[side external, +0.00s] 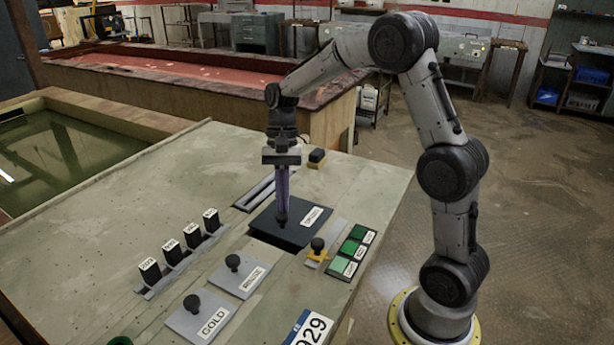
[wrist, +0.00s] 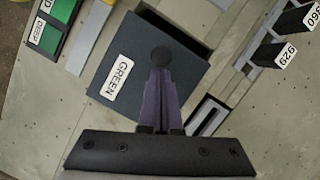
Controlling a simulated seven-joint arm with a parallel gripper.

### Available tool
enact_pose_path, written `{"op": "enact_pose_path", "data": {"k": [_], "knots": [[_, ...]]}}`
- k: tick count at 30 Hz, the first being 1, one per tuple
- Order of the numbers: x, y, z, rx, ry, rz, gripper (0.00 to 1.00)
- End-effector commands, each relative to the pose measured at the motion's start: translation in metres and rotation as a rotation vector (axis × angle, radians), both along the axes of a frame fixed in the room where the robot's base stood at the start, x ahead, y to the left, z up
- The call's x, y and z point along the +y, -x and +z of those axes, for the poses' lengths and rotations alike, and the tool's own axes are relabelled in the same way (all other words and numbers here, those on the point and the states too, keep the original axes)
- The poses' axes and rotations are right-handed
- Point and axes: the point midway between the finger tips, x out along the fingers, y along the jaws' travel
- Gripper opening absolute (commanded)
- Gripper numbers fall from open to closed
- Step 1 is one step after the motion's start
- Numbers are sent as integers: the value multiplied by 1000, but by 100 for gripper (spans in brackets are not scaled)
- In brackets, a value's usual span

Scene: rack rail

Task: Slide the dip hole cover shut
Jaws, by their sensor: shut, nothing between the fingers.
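A dark square cover (side external: 297,232) labelled GREEN lies flat on the grey worktop; the wrist view also shows this cover (wrist: 150,85), with a round black knob (wrist: 161,59) on it. My gripper (side external: 282,219) points straight down over the cover with its purple fingers together and empty. In the wrist view my gripper (wrist: 160,76) has its fingertips right by the knob; I cannot tell whether they touch it. A pale slotted rail (side external: 257,190) lies behind the cover.
Grey plates labelled GOLD (side external: 201,318) and ROUGE (side external: 240,276), each knobbed, lie at the front. A row of labelled black blocks (side external: 172,252) stands left. A yellow slider (side external: 318,256) and a green labelled panel (side external: 353,250) lie right of the cover. A liquid-filled tank (side external: 60,160) is far left.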

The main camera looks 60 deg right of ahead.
Motion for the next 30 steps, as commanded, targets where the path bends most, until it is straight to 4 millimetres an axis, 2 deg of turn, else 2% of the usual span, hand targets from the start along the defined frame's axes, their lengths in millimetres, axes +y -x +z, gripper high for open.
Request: {"op": "enact_pose_path", "data": {"k": [1, 3, 6, 17, 23, 28, 30], "knots": [[12, 0, 0, 0, 1, 6, 0], [23, 0, 0, -1, 1, 4, 0], [31, 1, 0, 0, 0, 0, 0], [34, 1, 0, 3, -5, -1, 0], [23, -5, 1, 2, -4, -3, 0], [-7, -19, 6, -3, 4, -5, 0], [-11, -22, 23, -10, 6, -2, 0]]}}
